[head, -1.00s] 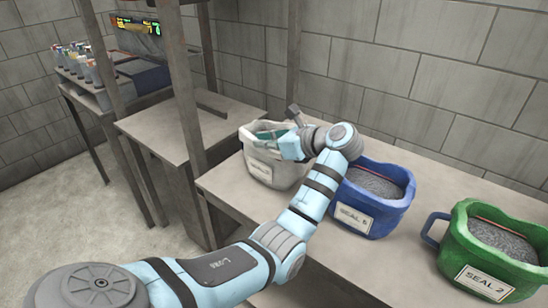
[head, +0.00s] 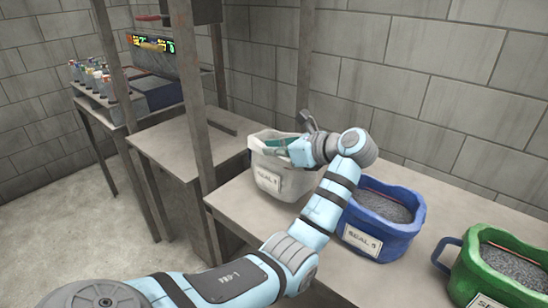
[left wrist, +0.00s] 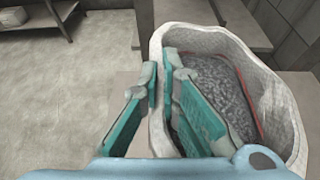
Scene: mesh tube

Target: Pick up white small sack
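The white small sack (head: 283,182) holds grey granules and has a paper label on its front. It is at the far left end of the bench in the head view, upright. My left gripper (head: 277,144) is at its rim. In the left wrist view, the teal-padded fingers of my left gripper (left wrist: 161,82) straddle the near wall of the sack (left wrist: 285,85), one outside and one inside. They are shut on that wall. The sack's underside is hidden, so I cannot tell how far it is from the bench. My right gripper is not in view.
A blue container (head: 385,245) stands on the bench (head: 235,205), right of the sack. A green container (head: 495,275) stands farther right. A lower table (head: 180,150) and metal posts (head: 192,100) are to the left. A tiled wall is behind.

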